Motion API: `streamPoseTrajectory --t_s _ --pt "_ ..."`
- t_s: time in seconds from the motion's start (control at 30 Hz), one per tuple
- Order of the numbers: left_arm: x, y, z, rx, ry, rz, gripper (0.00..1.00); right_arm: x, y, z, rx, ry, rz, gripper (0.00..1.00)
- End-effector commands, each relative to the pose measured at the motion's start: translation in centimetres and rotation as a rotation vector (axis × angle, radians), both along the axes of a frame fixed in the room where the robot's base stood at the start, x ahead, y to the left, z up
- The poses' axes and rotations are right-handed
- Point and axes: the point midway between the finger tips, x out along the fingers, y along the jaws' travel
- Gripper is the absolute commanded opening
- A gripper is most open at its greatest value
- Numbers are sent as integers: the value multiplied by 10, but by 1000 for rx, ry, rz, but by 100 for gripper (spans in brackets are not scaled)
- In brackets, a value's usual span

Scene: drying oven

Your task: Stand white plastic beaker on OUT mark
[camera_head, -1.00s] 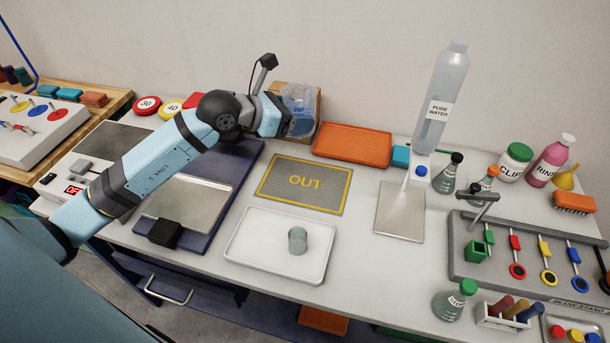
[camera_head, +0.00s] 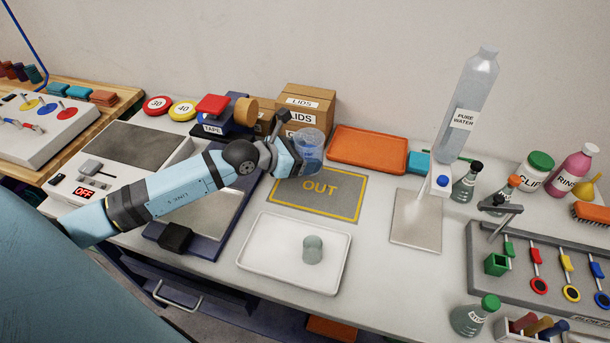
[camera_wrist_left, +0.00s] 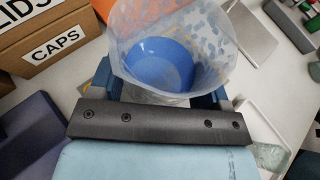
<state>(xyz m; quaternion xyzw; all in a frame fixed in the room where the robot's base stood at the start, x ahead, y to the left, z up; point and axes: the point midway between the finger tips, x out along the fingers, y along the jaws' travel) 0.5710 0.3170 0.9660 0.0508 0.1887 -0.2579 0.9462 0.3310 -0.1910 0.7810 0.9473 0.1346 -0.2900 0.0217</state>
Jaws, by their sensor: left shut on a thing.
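A translucent white plastic beaker (camera_head: 311,145) with blue marks is held by my left gripper (camera_head: 298,163). In the left wrist view the beaker (camera_wrist_left: 170,50) sits between the two blue fingers, its mouth toward the camera and a blue bottom showing inside. My left gripper (camera_wrist_left: 165,92) is shut on it. The OUT mark (camera_head: 345,206) is a grey mat with a yellow border and letters, lying flat on the bench. The beaker is over or just behind the mat's back left part; whether it touches the mat is hidden by the gripper. My right gripper is not in view.
A white tray (camera_head: 262,266) with a grey-green cylinder (camera_head: 313,249) lies in front of the mat. An orange tray (camera_head: 368,150) is behind it. Cardboard boxes (camera_head: 305,98) stand at the back left. A water bottle (camera_head: 466,110) on a stand is to the right.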

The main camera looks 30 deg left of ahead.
Motion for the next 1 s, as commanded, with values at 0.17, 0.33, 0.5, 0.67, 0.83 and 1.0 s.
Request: streamPoseTrajectory --t_s 0.17,0.33,0.5,0.67,0.83,1.0 --pt "1 0 -24 1 -2 1 42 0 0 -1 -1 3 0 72" --pt "0 0 -38 1 -1 1 42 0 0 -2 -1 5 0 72" --pt "1 1 -63 2 -1 0 42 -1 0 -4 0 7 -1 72" --pt "1 0 -71 1 -3 0 42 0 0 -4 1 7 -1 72" --pt "0 0 -71 1 -3 0 42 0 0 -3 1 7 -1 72" --pt "0 0 -76 -1 -2 1 42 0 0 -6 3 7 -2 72"
